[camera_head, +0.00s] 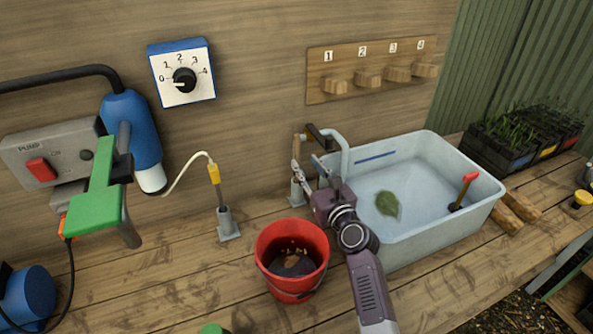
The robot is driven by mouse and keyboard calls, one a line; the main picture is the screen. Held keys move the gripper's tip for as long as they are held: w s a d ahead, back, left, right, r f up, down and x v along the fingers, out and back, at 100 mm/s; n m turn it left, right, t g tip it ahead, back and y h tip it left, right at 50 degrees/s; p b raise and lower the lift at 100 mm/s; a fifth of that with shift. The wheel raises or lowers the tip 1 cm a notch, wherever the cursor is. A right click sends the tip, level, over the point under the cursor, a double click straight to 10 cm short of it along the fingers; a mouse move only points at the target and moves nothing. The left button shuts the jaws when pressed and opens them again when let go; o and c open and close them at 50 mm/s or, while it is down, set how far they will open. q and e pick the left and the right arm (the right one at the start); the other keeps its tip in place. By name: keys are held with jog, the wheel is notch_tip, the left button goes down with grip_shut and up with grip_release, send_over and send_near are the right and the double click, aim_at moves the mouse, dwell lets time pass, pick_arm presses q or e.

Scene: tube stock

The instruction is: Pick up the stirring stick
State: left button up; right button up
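A thin brown upright stick (297,147), which looks like the stirring stick, stands in a small grey holder (297,194) left of the wash tub. Its lower part is partly hidden by my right gripper. My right gripper (308,168) is open, its two fingers spread near the stick. One finger overlaps the stick in the picture; I cannot tell whether they touch. My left gripper is not in view.
A red bucket (272,238) with dark contents stands in front of the holder. The pale blue tub (420,240) holds a leaf (387,204) and a red-topped tool (468,180). Another holder (226,226) carries a yellow-ended probe (214,173).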

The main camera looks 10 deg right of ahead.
aim_at(298, 154)
jog(key=w, duration=0.1)
jog(key=w+b, duration=0.1)
jog(key=w, duration=0.1)
jog(key=w+a+b, duration=0.1)
jog(key=shift+w+f, duration=0.3)
jog(key=shift+w+r+b, duration=0.1)
jog(key=shift+w+b, duration=0.15)
jog(key=shift+b, duration=0.05)
jog(key=shift+a, duration=0.1)
grip_shut()
